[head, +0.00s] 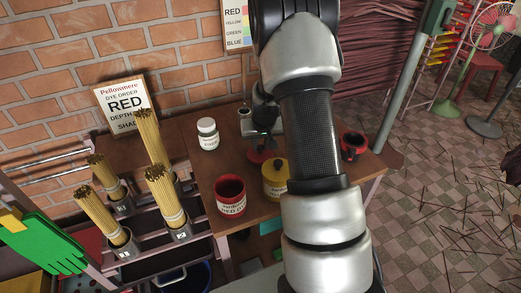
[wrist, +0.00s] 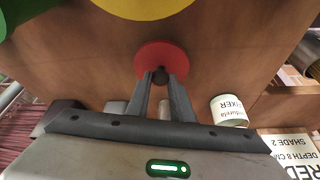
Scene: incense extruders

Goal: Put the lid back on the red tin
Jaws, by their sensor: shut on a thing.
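The red tin (head: 230,203) stands open and upright on the wooden table, left of the yellow tin (head: 275,186). Its dark inside shows from above. The red lid (wrist: 160,53) is a round disc with a dark knob in the wrist view. My gripper (wrist: 161,76) is shut on that knob. In the head view the lid (head: 256,157) shows below my gripper (head: 261,139), behind the yellow tin and to the right of and beyond the red tin. I cannot tell how high the lid is above the table. The red tin is not clearly visible in the wrist view.
The yellow tin, lidded with a dark knob, stands close to my arm. A white fixer jar (head: 208,134) stands at the back left. A red pot with a dark inside (head: 354,146) is at the right. Incense bundles (head: 163,190) stand left of the table.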

